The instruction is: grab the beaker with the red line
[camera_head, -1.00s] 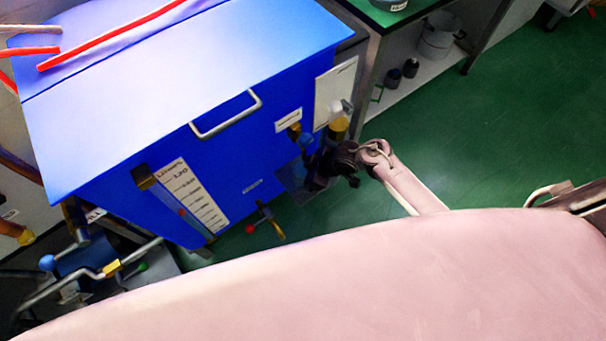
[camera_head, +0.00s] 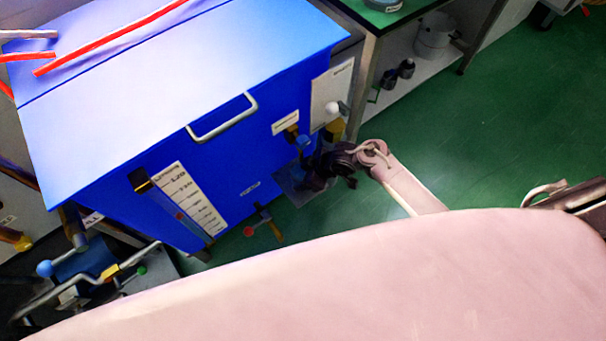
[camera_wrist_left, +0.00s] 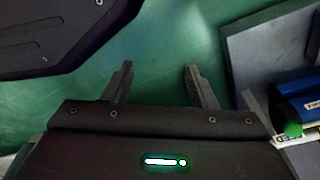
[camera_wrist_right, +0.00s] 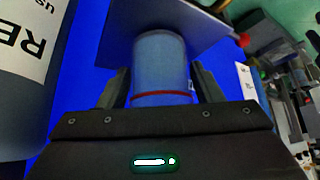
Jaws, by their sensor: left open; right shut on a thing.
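The beaker with the red line (camera_wrist_right: 160,62) is a translucent cylinder with a red band near the end closest to my gripper. My right gripper (camera_wrist_right: 160,88) is shut on it in the right wrist view, one finger on each side. In the head view my right gripper (camera_head: 318,168) is dark, in front of the blue cabinet near a small grey shelf; I cannot make out the beaker there. My left gripper (camera_wrist_left: 157,80) is open and empty above green floor in the left wrist view. It is not visible in the head view.
The blue cabinet (camera_head: 170,90) has a handle, a level scale (camera_head: 190,195) and valves on its front. The grey shelf (camera_head: 298,186) juts from it. A large labelled container (camera_wrist_right: 25,75) stands left of my right gripper. Green floor (camera_head: 480,130) is clear at right.

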